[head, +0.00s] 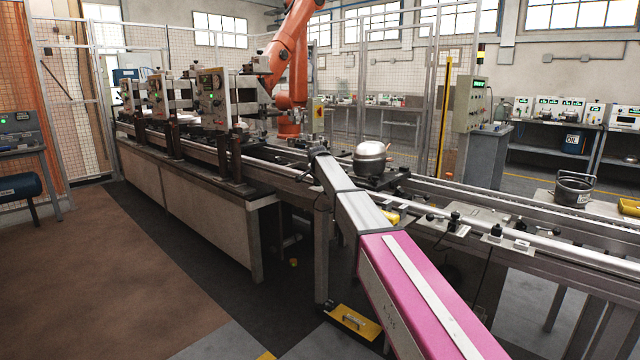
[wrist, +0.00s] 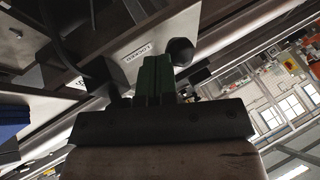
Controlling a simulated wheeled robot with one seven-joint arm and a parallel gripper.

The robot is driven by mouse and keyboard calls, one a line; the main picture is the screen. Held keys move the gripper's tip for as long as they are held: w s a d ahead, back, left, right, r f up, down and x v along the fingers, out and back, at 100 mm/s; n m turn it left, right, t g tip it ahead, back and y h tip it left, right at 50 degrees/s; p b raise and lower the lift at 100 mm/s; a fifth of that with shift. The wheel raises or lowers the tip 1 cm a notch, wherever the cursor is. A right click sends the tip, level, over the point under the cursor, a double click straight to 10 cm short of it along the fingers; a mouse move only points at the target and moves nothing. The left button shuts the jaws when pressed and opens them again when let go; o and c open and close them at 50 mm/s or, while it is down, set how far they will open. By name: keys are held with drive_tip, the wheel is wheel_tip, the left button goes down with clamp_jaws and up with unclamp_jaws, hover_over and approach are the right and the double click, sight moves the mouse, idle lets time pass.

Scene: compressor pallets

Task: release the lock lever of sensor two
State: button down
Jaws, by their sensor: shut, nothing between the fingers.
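My gripper (wrist: 157,80) shows in the wrist view as two green fingers, closed together with nothing visible between them. A black ball knob (wrist: 180,52), which may be the end of a lock lever, is just beyond and to the right of the fingertips. I cannot tell whether they touch. A white label plate (wrist: 137,52) with tilted lettering lies behind the fingertips; its number is not legible. In the head view my arm reaches to the conveyor rail, and the fingers cannot be made out there. Which sensor this is cannot be told.
A silver compressor (head: 370,158) stands on the conveyor (head: 430,185) right of my arm. Small black clamp fittings (head: 454,220) sit along the near rail. Test units (head: 212,96) line the left. An orange robot arm (head: 290,60) stands behind. Floor at left is clear.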

drive_tip(key=shift+w+a, duration=0.1)
drive_tip(key=shift+a, duration=0.05)
drive_tip(key=a+m+h, duration=0.1)
drive_tip(key=m, duration=0.1)
drive_tip(key=w+m+h, duration=0.1)
drive_tip(key=shift+w+a+m, duration=0.3)
drive_tip(key=shift+a+m, duration=0.1)
drive_tip(key=w+m+h, duration=0.1)
drive_tip(key=w+a+m+g+h, duration=0.1)
drive_tip(key=m, duration=0.1)
drive_tip(key=shift+m, duration=0.3)
drive_tip(key=m, duration=0.1)
drive_tip(key=w+m+g+h, duration=0.1)
drive_tip(key=shift+w+a+m, duration=0.2)
drive_tip(key=shift+w+m, duration=0.05)
drive_tip(key=shift+m, duration=0.05)
drive_tip(key=shift+w+m+g+h, duration=0.65)
drive_tip(key=shift+m+g, duration=0.15)
drive_tip(key=shift+m, duration=0.4)
drive_tip(key=shift+w, duration=0.2)
drive_tip(key=shift+w+d, duration=0.1)
drive_tip(key=shift+w, duration=0.05)
